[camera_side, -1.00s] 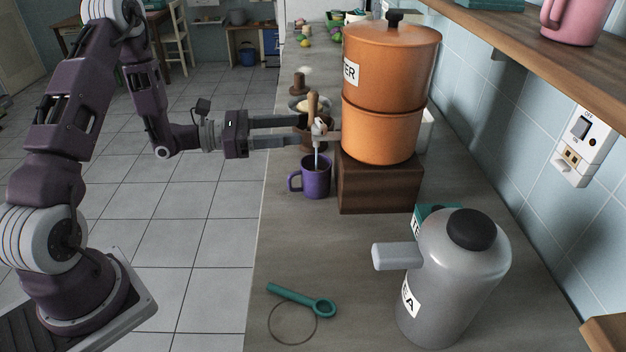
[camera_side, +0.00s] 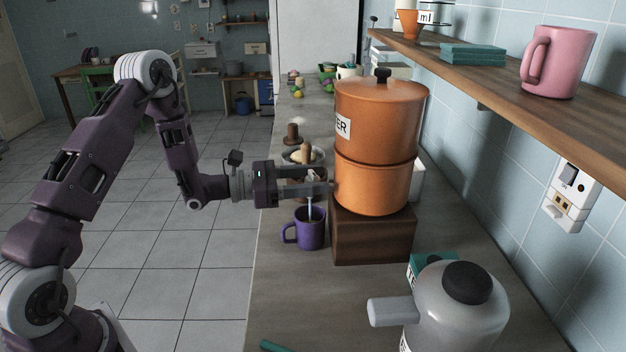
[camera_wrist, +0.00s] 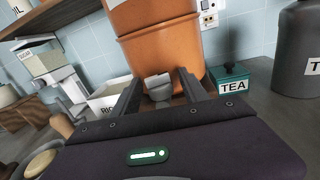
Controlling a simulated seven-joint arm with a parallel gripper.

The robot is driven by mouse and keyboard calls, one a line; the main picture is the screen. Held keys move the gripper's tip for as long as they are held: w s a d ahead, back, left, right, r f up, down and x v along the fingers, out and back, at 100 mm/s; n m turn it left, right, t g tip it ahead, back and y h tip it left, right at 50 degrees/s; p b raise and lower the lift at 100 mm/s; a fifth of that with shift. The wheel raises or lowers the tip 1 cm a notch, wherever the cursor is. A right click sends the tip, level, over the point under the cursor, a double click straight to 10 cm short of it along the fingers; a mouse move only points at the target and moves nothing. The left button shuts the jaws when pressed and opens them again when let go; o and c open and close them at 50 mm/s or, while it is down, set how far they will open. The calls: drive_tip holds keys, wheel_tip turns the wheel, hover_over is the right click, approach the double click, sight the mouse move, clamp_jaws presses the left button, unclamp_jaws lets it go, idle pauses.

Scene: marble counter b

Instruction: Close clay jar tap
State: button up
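The orange clay jar (camera_side: 372,185) stands on a dark wooden block (camera_side: 372,232), with a lid on top. Its pale tap (camera_wrist: 158,88) sticks out on the side facing my gripper (camera_side: 314,187). In the side view a thin light stream runs from the tap into the purple mug (camera_side: 311,230) below. My gripper, also in the wrist view (camera_wrist: 157,82), is level with the tap. Its fingers are apart, one on each side of the tap, with gaps visible. The side view shows the tap partly hidden by the fingers.
A grey metal jar (camera_side: 452,310) stands at the front right. A teal TEA box (camera_wrist: 229,82) sits beside the orange jar. A mortar and pestle (camera_side: 304,158) stand behind my gripper. A wooden shelf (camera_side: 500,85) overhangs at right.

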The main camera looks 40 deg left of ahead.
clamp_jaws()
drive_tip(key=shift+a+m+g+h, duration=0.1)
drive_tip(key=shift+m+g+h, duration=1.7)
drive_tip(key=shift+m+g, duration=0.1)
drive_tip(key=shift+g, duration=0.2)
drive_tip(key=shift+o, duration=0.4)
unclamp_jaws()
drive_tip(key=v, duration=0.7)
